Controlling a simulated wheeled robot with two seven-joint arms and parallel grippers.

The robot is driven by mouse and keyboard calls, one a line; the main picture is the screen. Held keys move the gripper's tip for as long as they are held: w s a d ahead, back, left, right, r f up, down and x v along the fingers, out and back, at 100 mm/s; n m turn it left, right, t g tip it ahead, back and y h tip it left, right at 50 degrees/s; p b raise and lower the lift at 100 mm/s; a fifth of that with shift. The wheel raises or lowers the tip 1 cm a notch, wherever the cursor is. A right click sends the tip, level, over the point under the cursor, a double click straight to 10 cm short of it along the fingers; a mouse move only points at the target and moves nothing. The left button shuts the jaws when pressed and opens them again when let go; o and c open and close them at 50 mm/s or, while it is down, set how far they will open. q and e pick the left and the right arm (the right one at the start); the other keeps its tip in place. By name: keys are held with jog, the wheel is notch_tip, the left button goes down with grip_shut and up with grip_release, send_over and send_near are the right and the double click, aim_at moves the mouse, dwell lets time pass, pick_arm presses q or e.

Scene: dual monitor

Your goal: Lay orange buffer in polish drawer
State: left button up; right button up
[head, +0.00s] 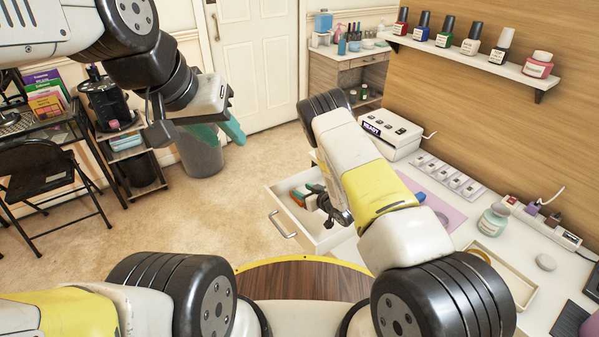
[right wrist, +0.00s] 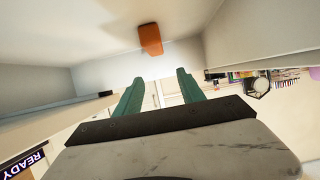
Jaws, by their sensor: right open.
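The orange buffer (right wrist: 150,38) is a small orange block on the white inside of the open drawer (head: 278,220). In the head view a bit of the orange buffer (head: 298,198) shows beside my right fingers. My right gripper (right wrist: 160,76) is open and empty, its two green fingers apart. In the wrist view the buffer lies just beyond the fingertips, not between them. In the head view my right gripper (head: 313,193) is low at the drawer, partly hidden by its wrist. My left gripper (head: 228,145) is open and empty above the floor, far from the drawer.
The white table above the drawer bears a READY box (head: 390,134), a pink mat (head: 437,205), a tray of small items (head: 447,178) and a jar (head: 493,219). Polish bottles (head: 444,32) stand on the wall shelf. Floor left of the drawer is clear.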

jog(key=shift+s+d+r, duration=0.15)
jog(key=shift+d+r, duration=0.05)
jog(key=shift+r, duration=0.15)
jog(key=w+d+r+m+t+h, duration=0.1)
jog(key=w+d+r+m+h, duration=0.2)
jog(key=r, duration=0.6)
jog(key=w+d+r+h, duration=0.15)
jog(key=d+r, duration=0.25)
jog(key=r, duration=0.4)
jog(key=s+d+r+m+g+h, duration=0.1)
jog(key=s+d+r+m, duration=0.15)
jog(key=r, duration=0.55)
jog(key=s+d+r+m+h, duration=0.1)
jog(key=s+d+r, duration=0.2)
jog(key=r, duration=0.5)
jog(key=s+d+r+g, duration=0.25)
jog(key=s+r, duration=0.75)
jog(key=s, duration=0.5)
jog(key=s+r+g, duration=0.2)
jog(key=s, duration=1.7)
jog(key=shift+s+a+r+y, duration=0.25)
jog(key=shift+r+y, duration=0.05)
jog(key=shift+y, duration=0.15)
